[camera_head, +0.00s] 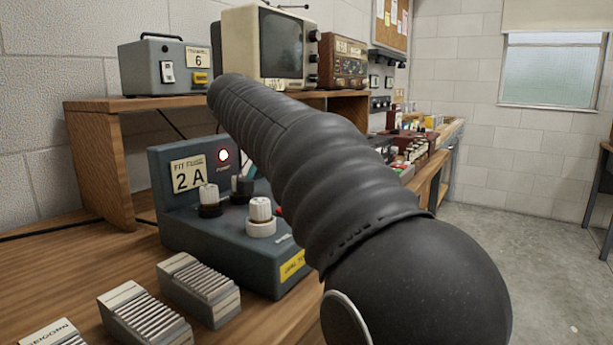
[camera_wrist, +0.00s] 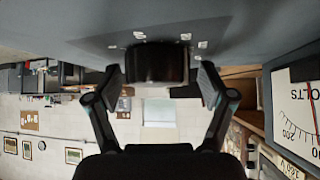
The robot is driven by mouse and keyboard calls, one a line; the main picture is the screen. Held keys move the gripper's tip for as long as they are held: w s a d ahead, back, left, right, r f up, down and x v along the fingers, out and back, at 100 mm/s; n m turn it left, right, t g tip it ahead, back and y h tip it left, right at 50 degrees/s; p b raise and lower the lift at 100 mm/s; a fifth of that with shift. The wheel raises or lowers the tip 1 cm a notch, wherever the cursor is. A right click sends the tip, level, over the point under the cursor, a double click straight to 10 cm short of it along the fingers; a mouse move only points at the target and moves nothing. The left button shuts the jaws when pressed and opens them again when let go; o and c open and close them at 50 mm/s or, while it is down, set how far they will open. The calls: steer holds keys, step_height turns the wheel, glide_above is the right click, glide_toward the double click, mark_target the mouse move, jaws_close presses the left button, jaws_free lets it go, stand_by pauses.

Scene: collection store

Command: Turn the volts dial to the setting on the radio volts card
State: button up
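In the wrist view, a dark round dial (camera_wrist: 156,63) stands out from a grey panel (camera_wrist: 235,28), with small white marks around it. My gripper (camera_wrist: 158,78) has its fingers apart, one on each side of the dial. A narrow gap shows on the right; contact on the left is unclear. A meter marked VOLTS (camera_wrist: 298,100), with a red needle, is at the right edge. A pale card (camera_wrist: 283,164) below it seems to read 160 V. In the head view my arm hides the gripper and the dial cannot be made out.
A blue-grey box marked 2A (camera_head: 188,175) with white-topped knobs and a lit red lamp stands on the bench (camera_head: 60,270). A shelf (camera_head: 100,108) behind holds a grey case (camera_head: 165,65), television (camera_head: 267,45) and brown radio (camera_head: 343,62). Floor is open at right.

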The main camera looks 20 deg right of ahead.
steer(key=shift+r, duration=0.2)
steer(key=shift+s+a+r, duration=0.1)
steer(key=shift+a+r, duration=0.1)
steer(key=v, duration=1.1)
